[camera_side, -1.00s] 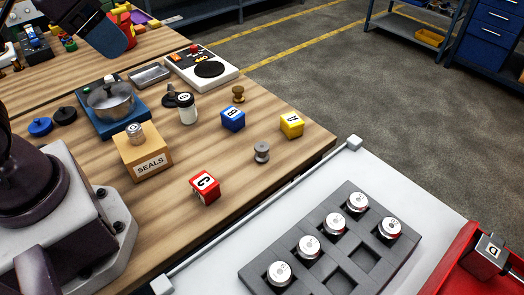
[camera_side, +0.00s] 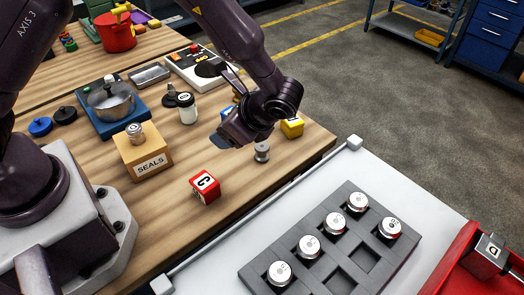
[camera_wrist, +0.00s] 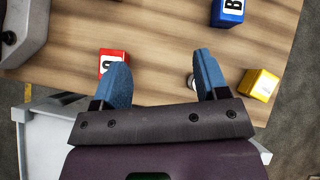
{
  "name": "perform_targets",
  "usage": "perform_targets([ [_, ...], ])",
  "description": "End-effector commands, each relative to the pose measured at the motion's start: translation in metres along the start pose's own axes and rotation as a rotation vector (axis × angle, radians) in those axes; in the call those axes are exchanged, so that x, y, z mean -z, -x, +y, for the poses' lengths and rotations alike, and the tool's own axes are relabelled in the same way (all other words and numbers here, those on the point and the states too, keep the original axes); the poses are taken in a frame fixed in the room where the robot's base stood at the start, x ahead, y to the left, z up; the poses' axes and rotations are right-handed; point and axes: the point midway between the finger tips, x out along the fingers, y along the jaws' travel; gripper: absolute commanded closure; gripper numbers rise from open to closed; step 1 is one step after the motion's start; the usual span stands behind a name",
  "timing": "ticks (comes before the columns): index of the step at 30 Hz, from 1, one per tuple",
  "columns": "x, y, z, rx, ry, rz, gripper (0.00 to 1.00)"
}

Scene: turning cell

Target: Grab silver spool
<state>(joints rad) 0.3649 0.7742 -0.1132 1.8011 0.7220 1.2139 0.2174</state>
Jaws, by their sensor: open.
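The silver spool (camera_side: 262,153) stands upright on the wooden table near its front right edge. In the wrist view only a small pale part of it (camera_wrist: 190,82) shows beside the right finger, and the rest is hidden. My gripper (camera_side: 220,140) is above the table, to the left of the spool in the side view. In the wrist view my gripper's two blue fingers (camera_wrist: 162,78) are spread wide, with bare wood between them.
A red block C (camera_side: 205,187), a yellow block (camera_side: 292,127) and a mostly hidden blue block B (camera_wrist: 228,12) stand nearby. A SEALS box (camera_side: 146,158) is to the left. A grey rack (camera_side: 310,280) with silver discs lies beyond the table edge.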

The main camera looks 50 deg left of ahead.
Motion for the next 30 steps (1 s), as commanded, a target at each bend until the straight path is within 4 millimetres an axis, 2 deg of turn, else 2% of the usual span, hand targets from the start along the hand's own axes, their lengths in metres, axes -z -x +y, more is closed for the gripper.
perform_targets([
  [1, 0.019, -0.011, -0.001, 0.036, -0.082, -0.053, 0.33],
  [3, 0.038, -0.021, -0.007, 0.096, -0.178, -0.121, 0.33],
  [8, 0.068, -0.033, -0.028, 0.233, -0.344, -0.256, 0.33],
  [11, 0.068, -0.018, -0.053, 0.319, -0.375, -0.315, 0.33],
  [13, 0.064, -0.011, -0.062, 0.35, -0.395, -0.351, 0.33],
  [26, 0.089, -0.042, -0.056, 0.344, -0.424, -0.375, 0.33],
  [30, 0.105, -0.059, -0.051, 0.341, -0.425, -0.375, 0.33],
])
